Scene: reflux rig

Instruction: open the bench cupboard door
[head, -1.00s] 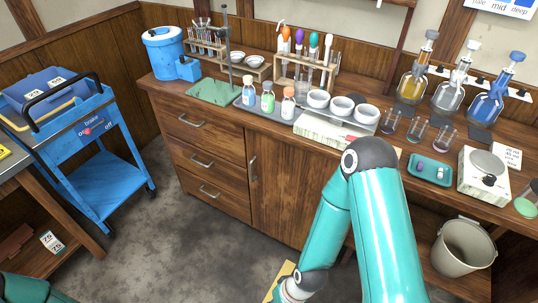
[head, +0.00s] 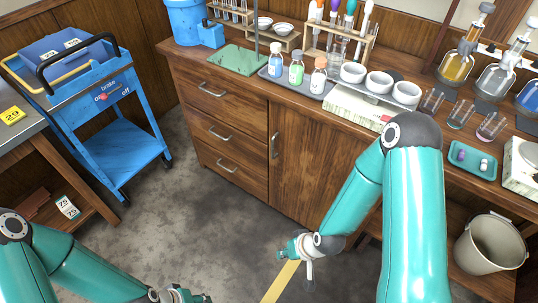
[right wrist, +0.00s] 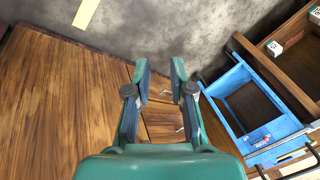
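The bench cupboard door (head: 305,175) is a brown wooden panel to the right of the drawers, and it is shut. Its upright metal handle (head: 275,145) is near its left edge. My right gripper (head: 283,251) is in front of and below the door, apart from the handle. In the right wrist view its two fingers (right wrist: 161,85) are spread with nothing between them. The wooden cupboard front (right wrist: 65,105) fills the left of that view; I cannot make out the door handle there. My left gripper (head: 188,297) is at the bottom edge, partly cut off.
Drawers (head: 228,133) with metal handles are left of the door. A grey bin (head: 490,245) stands at the right under the bench. A blue trolley (head: 120,160) is at the left. Bottles and bowls crowd the bench top. The floor (head: 190,230) before the drawers is clear.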

